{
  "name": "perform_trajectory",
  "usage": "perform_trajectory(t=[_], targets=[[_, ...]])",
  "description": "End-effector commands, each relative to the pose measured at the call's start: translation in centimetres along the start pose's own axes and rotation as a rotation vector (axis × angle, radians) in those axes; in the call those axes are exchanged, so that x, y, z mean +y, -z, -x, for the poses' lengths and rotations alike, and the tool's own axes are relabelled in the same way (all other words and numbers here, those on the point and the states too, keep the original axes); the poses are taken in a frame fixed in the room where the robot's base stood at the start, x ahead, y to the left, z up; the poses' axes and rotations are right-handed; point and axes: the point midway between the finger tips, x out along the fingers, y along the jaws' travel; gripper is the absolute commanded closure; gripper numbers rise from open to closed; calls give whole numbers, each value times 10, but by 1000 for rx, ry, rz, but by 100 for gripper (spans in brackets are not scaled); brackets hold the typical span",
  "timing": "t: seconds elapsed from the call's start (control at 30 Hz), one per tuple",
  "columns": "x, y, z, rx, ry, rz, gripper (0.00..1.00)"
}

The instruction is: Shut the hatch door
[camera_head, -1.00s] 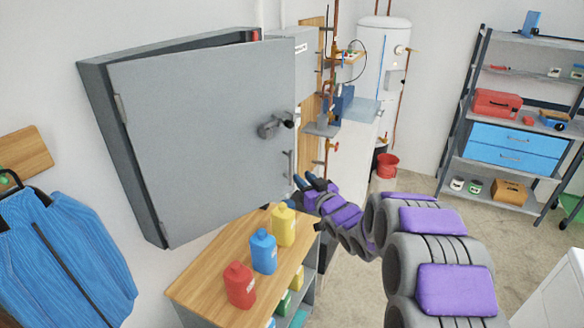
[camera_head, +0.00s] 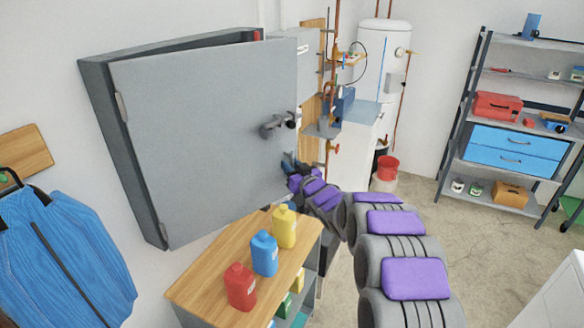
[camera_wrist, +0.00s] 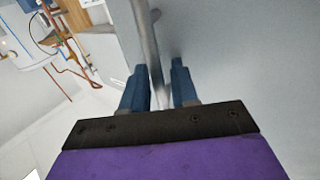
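The grey hatch door (camera_head: 210,140) hangs on the wall cabinet's frame (camera_head: 95,100), hinged at its left side. It stands ajar, with a dark gap along the top near a red item inside. A lever latch (camera_head: 278,124) sits near its right edge. My gripper (camera_head: 288,165) is at the door's lower right edge, where the bar handle is mostly hidden by it. In the wrist view, the blue fingers (camera_wrist: 158,72) are apart, one on each side of the grey bar handle (camera_wrist: 144,30). A gap shows between the bar and the right finger.
A wooden-topped shelf unit (camera_head: 205,285) with red, blue and yellow bottles stands below the door, close to my arm. A blue jacket (camera_head: 60,250) hangs at left. Pipes and a white boiler (camera_head: 383,60) are behind. The floor (camera_head: 420,200) at right is clear.

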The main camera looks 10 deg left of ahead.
Motion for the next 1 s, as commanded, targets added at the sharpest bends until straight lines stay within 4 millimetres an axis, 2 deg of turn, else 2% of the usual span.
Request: perform_trajectory(t=[0.07,0.37,1.0], targets=[[0,0,0,0,0,0,71],[0,0,0,0,0,0,99],[4,3,2,-2,13,2,100]])
